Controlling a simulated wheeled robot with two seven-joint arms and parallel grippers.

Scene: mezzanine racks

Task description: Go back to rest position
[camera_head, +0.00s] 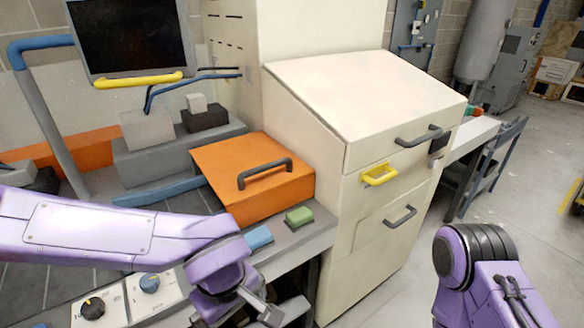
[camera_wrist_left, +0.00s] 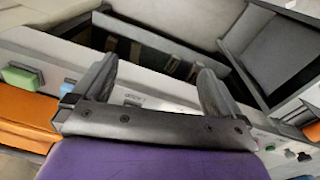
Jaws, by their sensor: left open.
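My left arm comes in from the left in the head view, above the grey workbench (camera_head: 318,236). My left gripper (camera_head: 277,311) is at the bottom of that view, by the bench's front edge, and partly cut off. In the left wrist view the two fingers of my left gripper (camera_wrist_left: 157,82) stand apart with nothing between them. Part of my purple right arm shows at the lower right of the head view. My right gripper is out of view.
An orange box (camera_head: 230,160) with a dark handle sits on the bench, behind a blue button (camera_head: 258,237) and a green button (camera_head: 298,216). A knob panel (camera_head: 150,290) is below my left arm. A cream cabinet (camera_head: 375,225) stands right of the bench. Open floor (camera_head: 530,190) lies farther right.

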